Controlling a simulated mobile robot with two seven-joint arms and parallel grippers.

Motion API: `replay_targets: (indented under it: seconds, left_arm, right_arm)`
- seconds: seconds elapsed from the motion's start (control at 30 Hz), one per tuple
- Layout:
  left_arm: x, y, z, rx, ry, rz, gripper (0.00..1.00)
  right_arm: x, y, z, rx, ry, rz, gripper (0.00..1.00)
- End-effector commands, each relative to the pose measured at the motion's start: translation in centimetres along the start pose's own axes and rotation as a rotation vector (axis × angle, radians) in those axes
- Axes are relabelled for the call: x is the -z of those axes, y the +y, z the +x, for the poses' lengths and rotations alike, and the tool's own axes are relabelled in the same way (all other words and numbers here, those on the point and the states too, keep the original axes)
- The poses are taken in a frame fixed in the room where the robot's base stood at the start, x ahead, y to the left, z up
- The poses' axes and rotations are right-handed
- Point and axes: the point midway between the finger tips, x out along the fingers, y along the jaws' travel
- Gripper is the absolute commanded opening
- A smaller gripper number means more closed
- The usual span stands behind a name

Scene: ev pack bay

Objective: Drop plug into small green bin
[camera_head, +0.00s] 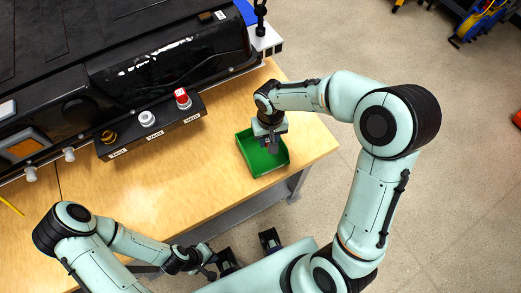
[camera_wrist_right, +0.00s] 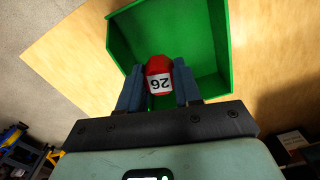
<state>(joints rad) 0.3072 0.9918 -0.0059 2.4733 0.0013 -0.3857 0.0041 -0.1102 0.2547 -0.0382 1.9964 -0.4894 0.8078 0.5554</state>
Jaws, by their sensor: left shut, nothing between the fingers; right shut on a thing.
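The small green bin (camera_head: 247,151) stands on the wooden bench near its right end. It also fills the upper middle of the right wrist view (camera_wrist_right: 217,40). My right gripper (camera_head: 271,146) points down over the bin. In the right wrist view my right gripper (camera_wrist_right: 160,85) is shut on a red plug (camera_wrist_right: 158,65) with a white label reading 26. The plug is above or inside the bin's opening; its exact height I cannot tell. My left gripper (camera_head: 212,273) is shut and empty, low in front of the bench, away from the bin.
The wooden bench (camera_head: 180,190) is clear between panel and bin.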

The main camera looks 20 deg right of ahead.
Motion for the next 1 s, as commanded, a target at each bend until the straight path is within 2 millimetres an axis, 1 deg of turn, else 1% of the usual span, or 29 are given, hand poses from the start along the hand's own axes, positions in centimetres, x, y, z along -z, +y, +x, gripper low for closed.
replay_targets:
  seconds: [0.07,0.3,0.33,0.37,0.4,0.67,0.77,0.87,0.97,1.0]
  left_arm:
    - [-0.1,-0.1,0.3,0.001,-0.001,-0.001,0.0]
    - [0.0,-0.1,0.3,0.0,-0.001,0.0,0.0]
    - [0.0,-0.1,0.3,0.0,-0.001,0.0,0.0]
    - [0.0,-0.1,0.3,0.0,-0.001,0.0,0.0]
    - [0.0,-0.1,0.3,0.0,-0.001,0.0,0.0]
    - [0.0,-0.1,0.3,0.0,-0.001,0.0,0.0]
    - [0.0,-0.1,0.2,0.0,-0.001,0.0,0.0]
    - [0.0,0.0,0.1,0.0,0.0,0.0,0.0]
    - [0.0,0.1,-0.1,0.0,0.001,0.0,0.0]
    - [0.1,0.1,-0.3,0.0,0.001,0.001,0.0]
  right_arm:
    - [0.0,0.0,0.5,0.0,0.001,0.0,0.0]
    - [0.1,0.0,0.4,0.0,0.002,0.0,0.0]
    - [0.1,0.0,0.4,0.0,0.002,0.0,0.4]
    - [0.1,0.0,0.4,0.0,0.002,0.0,0.5]
    - [0.1,0.0,0.4,0.0,0.002,0.0,0.63]
    - [0.1,0.0,0.4,0.0,0.001,0.0,0.63]
    - [0.1,0.0,0.1,0.0,0.003,0.0,0.63]
    - [0.2,0.0,-1.1,0.001,0.005,0.001,0.63]
    - [0.2,0.0,-3.0,0.001,0.008,0.002,0.63]
    - [0.2,0.0,-4.0,0.002,0.008,0.002,0.63]
